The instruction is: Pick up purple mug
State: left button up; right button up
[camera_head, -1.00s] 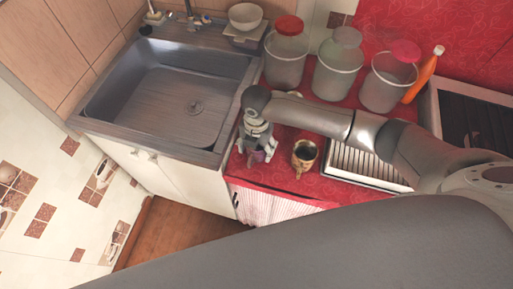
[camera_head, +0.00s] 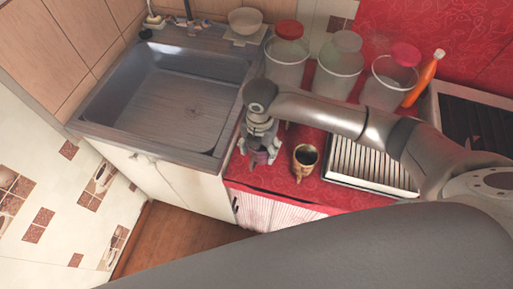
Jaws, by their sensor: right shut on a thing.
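The purple mug (camera_head: 261,157) is near the front left part of the red counter (camera_head: 275,183), close to the sink's edge. My right gripper (camera_head: 261,147) points down over the mug and is shut on it. The gripper hides much of the mug, and I cannot tell whether the mug's base touches the counter. My left gripper is out of view.
A brown and gold mug (camera_head: 305,160) stands just right of the purple mug. A white dish rack (camera_head: 365,170) lies further right. Three lidded jars (camera_head: 287,60) and an orange bottle (camera_head: 424,78) stand behind. The sink (camera_head: 185,100) is at left.

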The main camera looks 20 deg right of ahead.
jog(key=s+d+r+b, duration=0.1)
jog(key=s+r, duration=0.6)
jog(key=s, duration=0.5)
jog(key=shift+r, duration=0.25)
jog(key=shift+w, duration=0.1)
jog(key=w+d+r+m, duration=0.2)
jog(key=w+r+m, duration=0.1)
jog(key=m, duration=1.1)
jog(key=w+d+r+m, duration=0.2)
jog(key=r+m, duration=0.3)
jog(key=m, duration=0.9)
jog(key=shift+w+d, duration=0.35)
jog(key=shift+w, duration=0.25)
